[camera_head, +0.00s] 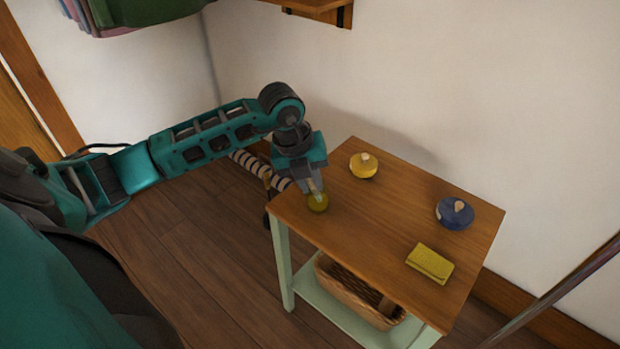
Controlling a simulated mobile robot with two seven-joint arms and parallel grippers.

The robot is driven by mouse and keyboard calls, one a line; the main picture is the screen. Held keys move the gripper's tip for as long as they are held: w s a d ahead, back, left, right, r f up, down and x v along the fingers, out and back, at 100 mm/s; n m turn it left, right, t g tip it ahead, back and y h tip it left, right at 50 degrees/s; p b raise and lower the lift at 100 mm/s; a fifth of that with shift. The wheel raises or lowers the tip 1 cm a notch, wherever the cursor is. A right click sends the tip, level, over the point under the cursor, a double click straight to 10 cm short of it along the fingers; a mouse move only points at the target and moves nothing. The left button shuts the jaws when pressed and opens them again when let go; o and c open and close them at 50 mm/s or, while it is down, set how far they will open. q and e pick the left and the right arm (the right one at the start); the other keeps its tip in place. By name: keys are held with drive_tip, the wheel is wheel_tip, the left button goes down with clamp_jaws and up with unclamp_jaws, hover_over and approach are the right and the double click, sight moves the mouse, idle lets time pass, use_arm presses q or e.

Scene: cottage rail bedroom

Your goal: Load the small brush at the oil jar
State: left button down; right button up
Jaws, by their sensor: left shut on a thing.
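My left gripper (316,189) points down over the left corner of the wooden table top. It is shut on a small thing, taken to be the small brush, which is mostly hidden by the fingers. My right gripper is not in view.
The table (378,213) also bears a round yellow pot (361,171) with a pale top piece, a round blue pot (461,217), and a folded yellow-green cloth (430,262). A wicker basket (350,291) sits on the lower shelf. The table's middle is clear.

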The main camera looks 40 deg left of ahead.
use_arm(q)
drive_tip(key=shift+r+p, duration=2.85)
drive_tip(key=shift+r, duration=0.65)
